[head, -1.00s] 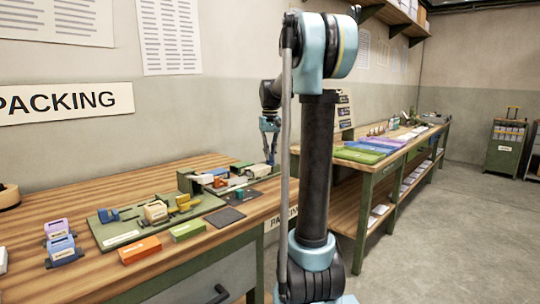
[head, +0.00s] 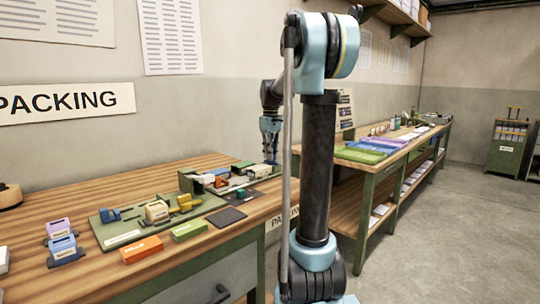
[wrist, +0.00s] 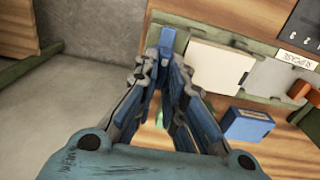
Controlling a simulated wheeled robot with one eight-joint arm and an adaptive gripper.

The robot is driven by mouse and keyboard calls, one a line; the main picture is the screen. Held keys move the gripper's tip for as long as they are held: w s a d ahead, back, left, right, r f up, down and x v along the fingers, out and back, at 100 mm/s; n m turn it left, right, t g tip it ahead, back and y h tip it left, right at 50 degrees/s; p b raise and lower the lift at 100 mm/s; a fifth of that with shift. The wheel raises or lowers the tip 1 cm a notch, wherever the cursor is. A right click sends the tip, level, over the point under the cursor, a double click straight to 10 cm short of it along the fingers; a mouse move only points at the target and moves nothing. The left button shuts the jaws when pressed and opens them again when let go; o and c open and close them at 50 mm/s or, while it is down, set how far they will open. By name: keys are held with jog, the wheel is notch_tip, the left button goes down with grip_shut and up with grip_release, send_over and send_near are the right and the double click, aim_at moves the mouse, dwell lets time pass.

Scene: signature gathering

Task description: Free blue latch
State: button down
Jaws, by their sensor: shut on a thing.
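A small blue piece, which looks like the blue latch (wrist: 168,38), stands at the left end of the green fixture (wrist: 196,24) in the wrist view. My gripper (wrist: 162,66) has its fingertips closed together around the lower end of this blue piece. The fingers hide part of it. A pale block (wrist: 217,66) sits in the fixture just right of the fingertips. In the head view my gripper (head: 270,153) points down at the far end of the packing bench, over the fixture. The latch cannot be made out there.
A blue block (wrist: 247,125) lies right of my fingers, and an orange-brown knob (wrist: 304,86) is further right. In the head view a green board (head: 120,238) with yellow and blue parts lies nearer on the bench. A dark pad (head: 226,217) lies beside it.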

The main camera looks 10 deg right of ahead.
jog(key=shift+w, duration=0.1)
dwell(0.3)
jog(key=c, duration=1.7)
grip_release()
notch_tip(320, 180, up, 12)
jog(key=shift+f, duration=0.1)
